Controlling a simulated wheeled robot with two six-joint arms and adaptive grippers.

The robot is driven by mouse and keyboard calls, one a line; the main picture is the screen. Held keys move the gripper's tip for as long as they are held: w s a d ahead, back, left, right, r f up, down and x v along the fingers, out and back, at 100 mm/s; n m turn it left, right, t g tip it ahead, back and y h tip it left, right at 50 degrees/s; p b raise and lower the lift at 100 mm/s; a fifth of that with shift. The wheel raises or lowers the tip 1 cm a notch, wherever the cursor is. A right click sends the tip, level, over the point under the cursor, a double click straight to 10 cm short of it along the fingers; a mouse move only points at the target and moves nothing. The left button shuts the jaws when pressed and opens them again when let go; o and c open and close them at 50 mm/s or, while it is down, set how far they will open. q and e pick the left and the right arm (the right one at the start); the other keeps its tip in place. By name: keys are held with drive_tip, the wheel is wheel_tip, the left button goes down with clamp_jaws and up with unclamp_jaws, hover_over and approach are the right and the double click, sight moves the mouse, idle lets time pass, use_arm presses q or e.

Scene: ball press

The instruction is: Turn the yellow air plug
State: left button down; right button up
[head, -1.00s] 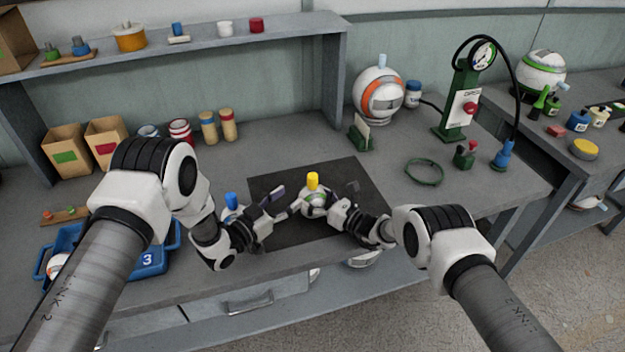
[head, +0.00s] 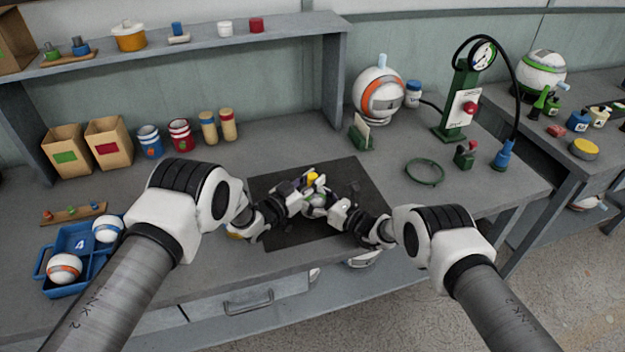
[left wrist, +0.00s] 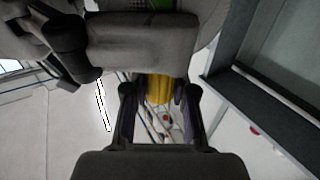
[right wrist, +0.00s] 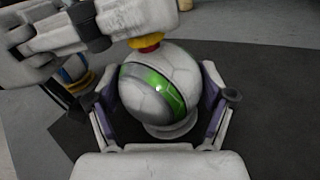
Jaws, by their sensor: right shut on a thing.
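The yellow air plug (head: 313,178) stands on top of a white ball with a green band (right wrist: 165,90), which rests on the dark mat (head: 282,236). My right gripper (right wrist: 165,105) is shut on the ball, with one finger on each side. My left gripper (head: 305,183) is at the plug, above the ball. In the left wrist view the yellow plug (left wrist: 160,88) shows between its two spread fingers (left wrist: 160,100). The right wrist view shows a yellow and red part of the plug (right wrist: 146,42) under my left gripper, which hides the rest.
A blue tray (head: 62,243) with balls is at the left. A green pump (head: 460,100), a green ring (head: 425,171) and an orange-banded ball (head: 379,97) stand behind and right.

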use_arm(q)
drive_tip(key=shift+h, duration=0.3)
drive_tip(key=shift+m+g+h, duration=0.6)
drive_tip(key=shift+m+g, duration=0.2)
drive_tip(key=shift+g, duration=0.1)
drive_tip(key=c, duration=0.9)
unclamp_jaws()
drive_tip(key=v, duration=1.2)
